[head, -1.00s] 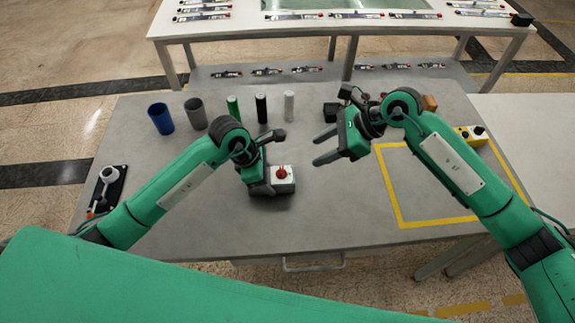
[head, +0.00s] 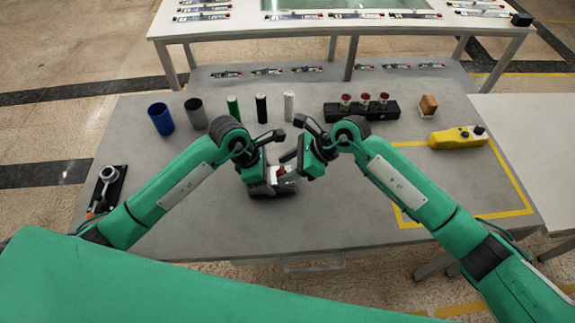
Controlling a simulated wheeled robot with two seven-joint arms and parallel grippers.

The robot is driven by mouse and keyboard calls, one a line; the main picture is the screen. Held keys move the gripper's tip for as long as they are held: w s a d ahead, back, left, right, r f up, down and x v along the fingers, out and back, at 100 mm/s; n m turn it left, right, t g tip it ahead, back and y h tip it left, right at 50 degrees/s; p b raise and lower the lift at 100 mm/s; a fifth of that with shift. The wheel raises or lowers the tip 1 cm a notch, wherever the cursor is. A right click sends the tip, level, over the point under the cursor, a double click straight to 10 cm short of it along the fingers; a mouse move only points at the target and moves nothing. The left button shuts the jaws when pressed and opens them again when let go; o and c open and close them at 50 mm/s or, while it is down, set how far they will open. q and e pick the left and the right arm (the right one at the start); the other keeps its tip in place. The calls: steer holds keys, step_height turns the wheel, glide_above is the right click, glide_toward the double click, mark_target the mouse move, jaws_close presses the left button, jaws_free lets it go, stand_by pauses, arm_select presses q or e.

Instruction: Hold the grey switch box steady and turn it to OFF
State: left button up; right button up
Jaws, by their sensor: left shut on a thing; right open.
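The grey switch box (head: 272,188) sits on the grey table in front of me, with a white top plate and a red knob (head: 281,170). My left gripper (head: 256,184) is shut on the switch box from its left side. My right gripper (head: 289,168) is open at the right of the box, its fingers close over the top by the red knob. The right gripper partly covers the top plate and knob, so I cannot tell whether it touches the knob or which way the knob is turned.
Behind stand a blue cup (head: 160,119), a grey cup (head: 196,114) and several slim cylinders. A black block with red-topped pieces (head: 375,110), a brown block (head: 428,106) and a yellow control box (head: 457,137) are at the right. The front table area is clear.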

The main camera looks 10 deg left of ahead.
steer(key=shift+c, duration=0.4)
steer(key=c, duration=0.9)
steer(key=shift+w+n+g, duration=0.15)
steer(key=shift+n+g, duration=0.45)
steer(key=shift+n, duration=0.2)
steer(key=o, duration=1)
steer(key=shift+d+r, duration=0.1)
steer(key=v, duration=1.1)
steer(key=shift+w+d+r, duration=0.1)
steer(key=shift+d+r, duration=0.05)
steer(key=shift+r, duration=0.2)
arm_select(q)
steer(key=o, duration=1.2)
